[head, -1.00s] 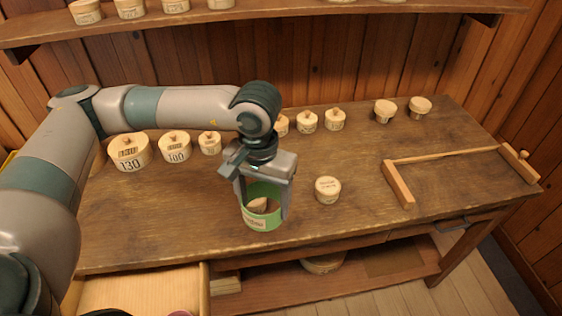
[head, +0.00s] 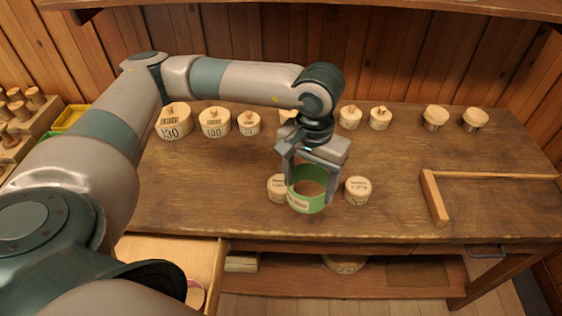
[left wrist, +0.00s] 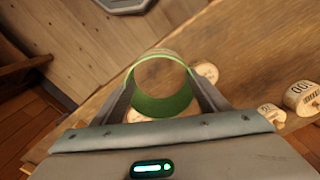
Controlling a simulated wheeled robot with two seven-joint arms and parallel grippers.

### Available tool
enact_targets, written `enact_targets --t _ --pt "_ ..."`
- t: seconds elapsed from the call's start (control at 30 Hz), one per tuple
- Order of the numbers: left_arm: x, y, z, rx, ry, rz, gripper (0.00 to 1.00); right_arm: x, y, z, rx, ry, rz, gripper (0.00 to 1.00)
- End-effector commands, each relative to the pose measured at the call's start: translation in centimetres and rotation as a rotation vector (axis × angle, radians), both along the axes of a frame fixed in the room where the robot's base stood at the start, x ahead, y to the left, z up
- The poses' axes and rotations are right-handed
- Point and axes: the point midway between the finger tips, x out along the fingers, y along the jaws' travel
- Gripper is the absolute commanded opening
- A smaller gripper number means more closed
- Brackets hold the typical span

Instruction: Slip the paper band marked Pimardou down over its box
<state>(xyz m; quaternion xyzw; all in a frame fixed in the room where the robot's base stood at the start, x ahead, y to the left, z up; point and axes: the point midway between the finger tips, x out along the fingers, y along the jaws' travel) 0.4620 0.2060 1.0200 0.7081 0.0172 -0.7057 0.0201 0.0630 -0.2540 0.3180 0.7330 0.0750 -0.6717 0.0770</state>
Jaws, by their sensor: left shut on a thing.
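My left gripper (head: 308,188) is shut on the green paper band (head: 316,203), its fingers on either side. The band is an upright open ring with a pale label, too small to read. It is above the front of the table, and bare wood shows through it. In the left wrist view the band (left wrist: 165,105) sits between the fingers. Two small round lidded boxes stand close by: the left box (head: 276,188), partly hidden by the gripper and band, and the right box (head: 357,190), clear of them. I cannot read which is Pimardou. My right gripper is not in view.
Several knobbed round boxes, including one marked 130 (head: 173,122), line the back of the table (head: 400,150). An open drawer (head: 165,255) juts out at the front left.

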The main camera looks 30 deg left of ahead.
Motion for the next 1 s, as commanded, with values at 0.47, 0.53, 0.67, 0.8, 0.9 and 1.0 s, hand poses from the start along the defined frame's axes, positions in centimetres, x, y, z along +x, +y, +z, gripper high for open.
enact_targets --t 0.47,0.53,0.67,0.8,0.9,1.0 --pt "3.8 6.9 -3.0 -0.012 0.003 0.646 0.44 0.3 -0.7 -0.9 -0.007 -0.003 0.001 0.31" --pt "4.1 8.2 -3.4 -0.008 0.005 0.737 0.44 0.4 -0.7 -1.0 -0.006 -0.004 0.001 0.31" --pt "4.4 9.8 -3.9 0.0 0.006 0.849 0.44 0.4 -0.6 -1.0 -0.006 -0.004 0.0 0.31" --pt "4.5 10.5 -4.0 0.003 0.005 0.893 0.44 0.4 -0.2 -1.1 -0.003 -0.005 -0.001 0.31" --pt "4.6 10.5 -4.0 0.004 0.005 0.894 0.44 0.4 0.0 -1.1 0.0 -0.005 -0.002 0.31" --pt "4.5 10.5 -4.0 0.004 0.005 0.893 0.44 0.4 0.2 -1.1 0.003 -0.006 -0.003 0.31"
